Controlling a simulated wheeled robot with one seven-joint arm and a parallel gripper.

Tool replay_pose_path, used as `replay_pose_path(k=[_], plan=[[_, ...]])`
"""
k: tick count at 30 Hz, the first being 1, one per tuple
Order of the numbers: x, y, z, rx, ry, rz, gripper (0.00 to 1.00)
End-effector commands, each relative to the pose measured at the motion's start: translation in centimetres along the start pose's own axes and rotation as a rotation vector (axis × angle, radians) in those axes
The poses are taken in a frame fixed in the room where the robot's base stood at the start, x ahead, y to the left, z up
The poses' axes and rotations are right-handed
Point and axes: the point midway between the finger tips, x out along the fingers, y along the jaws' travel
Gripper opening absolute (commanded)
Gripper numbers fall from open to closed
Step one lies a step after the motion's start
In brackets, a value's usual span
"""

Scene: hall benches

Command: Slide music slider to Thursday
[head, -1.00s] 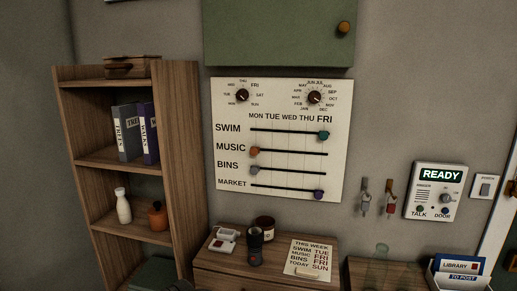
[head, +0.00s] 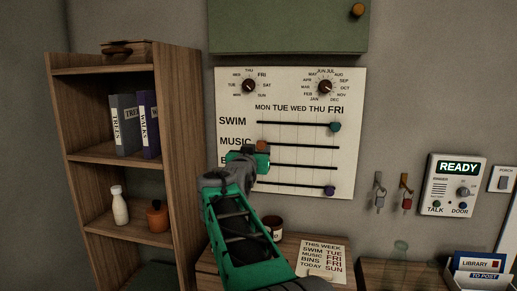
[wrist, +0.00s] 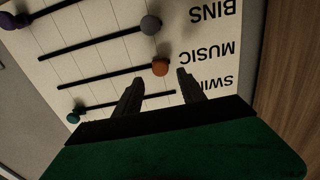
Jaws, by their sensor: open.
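The white wall board (head: 350,105) has day headings MON to FRI above horizontal slots. The orange music slider knob (head: 261,145) is at the left end of its slot, under MON. The knob also shows in the wrist view (wrist: 160,68), where the board appears upside down. My gripper (head: 252,160) is raised at the board's left part, just below the music knob. In the wrist view its two dark fingers are apart, with the orange knob near and between their tips; I cannot tell whether they touch it. The THU heading (head: 317,109) is right of the knob.
The teal swim knob (head: 335,127) and purple market knob (head: 330,190) are at the right ends. The grey bins knob (wrist: 151,25) is close to the music knob. A wooden shelf (head: 187,150) stands left; a green cabinet (head: 285,25) hangs above.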

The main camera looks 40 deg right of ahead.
Motion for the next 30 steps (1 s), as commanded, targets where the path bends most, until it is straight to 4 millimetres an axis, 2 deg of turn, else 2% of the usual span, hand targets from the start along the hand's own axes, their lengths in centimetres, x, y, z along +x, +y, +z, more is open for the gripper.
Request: replay_pose_path(k=[3, 6, 15, 30], plan=[[2.3, 0.0, -0.2, -0.001, -0.002, 0.001, 0.47], [3.5, 0.0, -0.2, 0.0, -0.001, -0.001, 0.47], [4.0, -0.1, 0.0, 0.0, -0.001, -0.004, 0.47], [4.0, -0.1, 0.0, 0.0, -0.002, -0.004, 0.07]])
